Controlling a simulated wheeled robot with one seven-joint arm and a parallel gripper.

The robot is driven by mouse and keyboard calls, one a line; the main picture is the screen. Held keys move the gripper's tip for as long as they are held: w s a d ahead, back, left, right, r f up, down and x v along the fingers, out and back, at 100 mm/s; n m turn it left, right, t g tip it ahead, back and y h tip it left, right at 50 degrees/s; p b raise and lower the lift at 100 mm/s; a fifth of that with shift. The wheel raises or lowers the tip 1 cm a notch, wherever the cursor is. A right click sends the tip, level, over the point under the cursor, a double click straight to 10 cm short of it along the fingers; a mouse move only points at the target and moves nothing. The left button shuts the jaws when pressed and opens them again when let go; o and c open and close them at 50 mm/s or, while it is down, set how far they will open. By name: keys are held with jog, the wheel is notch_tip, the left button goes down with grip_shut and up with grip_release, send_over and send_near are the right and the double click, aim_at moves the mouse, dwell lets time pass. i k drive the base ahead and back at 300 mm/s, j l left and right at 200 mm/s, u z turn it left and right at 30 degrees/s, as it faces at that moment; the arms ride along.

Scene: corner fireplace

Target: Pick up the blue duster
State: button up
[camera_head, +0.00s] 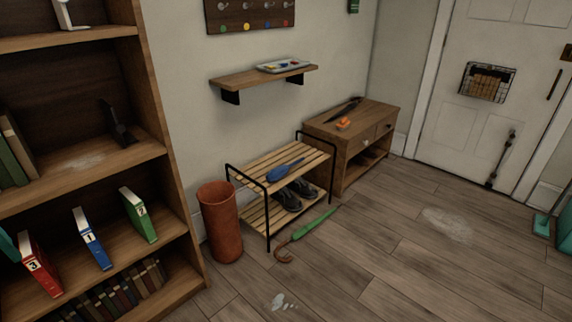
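A blue object with a narrow handle, which looks like the blue duster (283,172), lies on the slatted top of the shoe rack (310,155). It lies lengthwise along the slats, with nothing on top of it. The rack has black metal side frames that rise above the top shelf at both ends. My gripper is not in view.
A terracotta bin (219,225) stands left of the rack, beside a bookcase (165,160). A green umbrella (312,226) lies on the floor before the rack. Dark shoes (296,193) sit on its lower shelf. A wooden cabinet (350,140) stands right. The floor (400,260) is mostly clear.

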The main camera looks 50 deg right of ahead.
aim_at(274, 174)
jog(key=l+u, duration=0.1)
jog(key=l, duration=0.9)
jog(key=l+u, duration=0.1)
jog(key=l, duration=0.85)
jog(key=k+l+u, duration=0.1)
jog(key=l, duration=0.9)
jog(key=i+l+u, duration=0.1)
jog(key=l, duration=0.85)
jog(key=l+u, duration=0.1)
jog(key=l, duration=0.9)
